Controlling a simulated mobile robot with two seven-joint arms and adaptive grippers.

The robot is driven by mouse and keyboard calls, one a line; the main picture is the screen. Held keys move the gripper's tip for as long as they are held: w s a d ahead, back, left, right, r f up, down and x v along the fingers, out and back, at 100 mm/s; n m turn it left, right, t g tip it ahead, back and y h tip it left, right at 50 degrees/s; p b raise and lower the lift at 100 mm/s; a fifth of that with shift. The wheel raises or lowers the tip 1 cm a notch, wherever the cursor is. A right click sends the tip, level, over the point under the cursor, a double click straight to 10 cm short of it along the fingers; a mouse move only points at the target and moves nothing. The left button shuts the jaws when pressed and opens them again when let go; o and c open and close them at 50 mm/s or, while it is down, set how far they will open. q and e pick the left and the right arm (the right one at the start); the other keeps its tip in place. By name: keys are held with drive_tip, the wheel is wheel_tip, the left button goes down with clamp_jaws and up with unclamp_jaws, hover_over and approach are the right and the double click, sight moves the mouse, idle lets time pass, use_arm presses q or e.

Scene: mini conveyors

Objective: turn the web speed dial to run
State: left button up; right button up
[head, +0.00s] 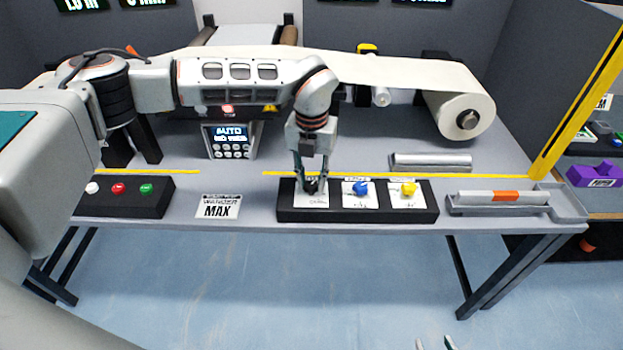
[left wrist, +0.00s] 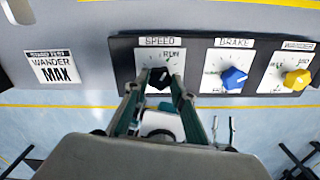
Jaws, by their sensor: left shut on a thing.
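The speed dial is a black knob (left wrist: 160,76) on a white plate labelled SPEED, at the left end of a black panel (head: 358,215) at the table's front. RUN is printed at the plate's top, above the knob. My left gripper (head: 311,188) points down and is shut on the knob, a finger on each side. The fingers partly cover the knob, and I cannot tell exactly where its pointer is. Only the fingertips of my right gripper (head: 434,344) show at the bottom edge of the head view; they are apart and empty.
A blue brake knob (left wrist: 233,78) and a yellow knob (left wrist: 297,79) share the panel. A WANDER MAX card (head: 218,206) lies to the left, beside a button box (head: 120,192). A display (head: 231,138) and a large roll (head: 464,112) stand behind. A tray (head: 570,205) is at right.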

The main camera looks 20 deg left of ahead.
sight(312, 185)
use_arm(q)
drive_tip(key=o, duration=1.1)
wheel_tip(312, 185, up, 12)
drive_tip(key=shift+r, duration=0.1)
